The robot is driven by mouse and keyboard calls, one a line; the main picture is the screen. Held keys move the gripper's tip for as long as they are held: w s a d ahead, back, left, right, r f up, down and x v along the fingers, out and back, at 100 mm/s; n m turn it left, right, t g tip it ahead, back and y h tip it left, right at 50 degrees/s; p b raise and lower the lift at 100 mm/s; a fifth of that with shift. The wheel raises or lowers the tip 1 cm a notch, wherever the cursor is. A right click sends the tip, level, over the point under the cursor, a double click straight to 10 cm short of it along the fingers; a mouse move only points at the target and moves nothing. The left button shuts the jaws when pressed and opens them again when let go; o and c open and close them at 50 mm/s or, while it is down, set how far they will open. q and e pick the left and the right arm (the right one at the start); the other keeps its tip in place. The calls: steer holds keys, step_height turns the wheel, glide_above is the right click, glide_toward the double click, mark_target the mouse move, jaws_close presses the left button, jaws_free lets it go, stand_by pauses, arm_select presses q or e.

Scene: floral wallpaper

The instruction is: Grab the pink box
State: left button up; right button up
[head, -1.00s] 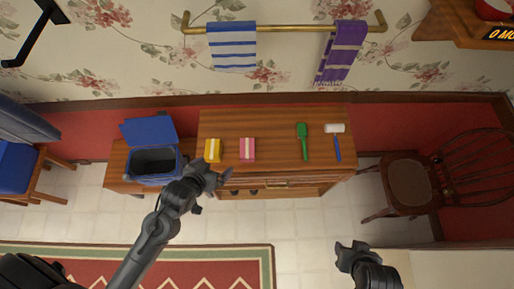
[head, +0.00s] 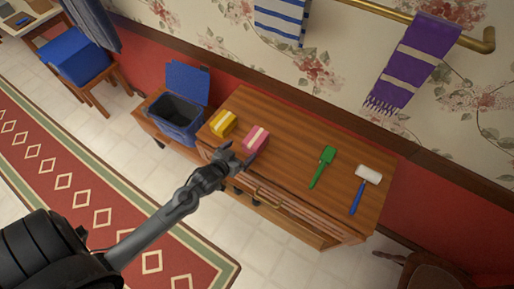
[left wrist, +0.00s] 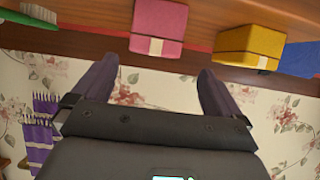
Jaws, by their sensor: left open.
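The pink box (head: 257,139), with a pale band, sits on the wooden cabinet top near its front left part. It also shows in the left wrist view (left wrist: 158,22), just beyond the space between my fingers. My left gripper (head: 236,158) is open and empty, close to the near side of the pink box. In the left wrist view its two dark fingers (left wrist: 157,76) are spread apart, with nothing between them. My right gripper is not in view.
A yellow box (head: 223,123) sits just left of the pink box. A green brush (head: 323,167) and a blue-handled white tool (head: 367,175) lie further right on the cabinet top (head: 290,130). An open blue bin (head: 176,131) stands to the left.

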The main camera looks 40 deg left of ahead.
mark_target(249, 145)
arm_select(q)
steer(key=shift+w+f, duration=0.35)
steer(key=shift+w, duration=0.05)
steer(key=x, duration=0.3)
steer(key=shift+w+d, duration=0.15)
steer(key=shift+w, duration=0.1)
steer(key=shift+w+f+b, duration=0.15)
steer(key=shift+w+b, duration=0.15)
steer(key=shift+w, duration=0.05)
steer(key=shift+w+f, duration=0.3)
steer(key=shift+w, duration=0.25)
steer(key=shift+d+b+x, duration=0.15)
steer(key=shift+b+x, duration=0.05)
steer(key=shift+x, duration=0.95)
steer(key=shift+d+b+x, duration=0.1)
steer(key=shift+b+x, duration=0.05)
steer(key=shift+x, duration=1)
steer(key=shift+a+r, duration=0.15)
steer(key=shift+w, duration=0.1)
steer(key=c, duration=1.1)
steer(key=shift+c, duration=0.2)
